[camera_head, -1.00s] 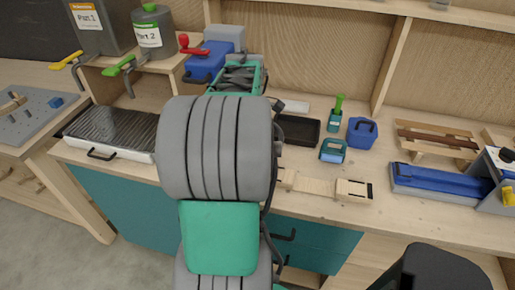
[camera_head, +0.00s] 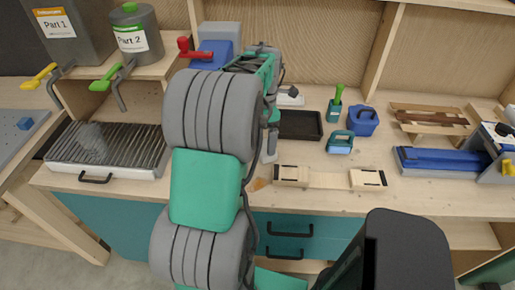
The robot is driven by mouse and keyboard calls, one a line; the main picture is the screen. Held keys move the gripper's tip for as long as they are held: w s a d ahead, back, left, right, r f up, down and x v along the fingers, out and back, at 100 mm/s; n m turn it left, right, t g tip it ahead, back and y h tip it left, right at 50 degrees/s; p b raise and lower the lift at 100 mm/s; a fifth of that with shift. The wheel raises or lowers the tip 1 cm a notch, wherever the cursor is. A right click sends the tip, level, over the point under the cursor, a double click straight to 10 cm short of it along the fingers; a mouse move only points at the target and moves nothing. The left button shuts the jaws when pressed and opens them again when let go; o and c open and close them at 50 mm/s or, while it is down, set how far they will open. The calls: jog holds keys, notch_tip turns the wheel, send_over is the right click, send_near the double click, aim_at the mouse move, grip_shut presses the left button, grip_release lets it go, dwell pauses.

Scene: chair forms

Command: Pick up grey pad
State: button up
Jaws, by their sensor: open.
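No thing that I can name for certain as the grey pad shows in the head view. A small pale grey piece with a dark top (camera_head: 290,97) lies at the back of the bench, just right of my arm, and may be it. My thick grey and green arm crosses the middle of the view and hides part of the bench. My gripper (camera_head: 270,152) shows only partly at the right edge of my arm, over the bench left of the wooden form. It is open, with nothing seen in it.
The bench (camera_head: 450,205) holds a black tray (camera_head: 300,125), blue containers (camera_head: 361,121), a wooden form (camera_head: 330,180), a slatted wooden rack (camera_head: 430,118) and a blue tool (camera_head: 438,162). A grill-like box (camera_head: 108,150) and two labelled bins stand left. A black chair-like shape (camera_head: 385,255) is in front.

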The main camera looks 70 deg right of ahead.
aim_at(266, 147)
jog(key=f, duration=0.2)
jog(key=f+p, duration=0.1)
jog(key=f, duration=0.3)
jog(key=shift+s+d, duration=0.2)
jog(key=shift+s, duration=0.1)
jog(key=shift+c, duration=0.6)
jog(key=c, duration=1.4)
jog(key=shift+r, duration=0.1)
jog(key=shift+r, duration=0.3)
jog(key=s+a+r+b, duration=0.1)
jog(key=s+r, duration=0.3)
jog(key=s+r+b, duration=0.1)
jog(key=s+r, duration=0.3)
jog(key=s, duration=0.1)
jog(key=s+a+r+b, duration=0.1)
jog(key=s+r, duration=0.3)
jog(key=shift+s+a+r, duration=0.1)
jog(key=shift+s+a, duration=0.25)
jog(key=shift+s, duration=0.05)
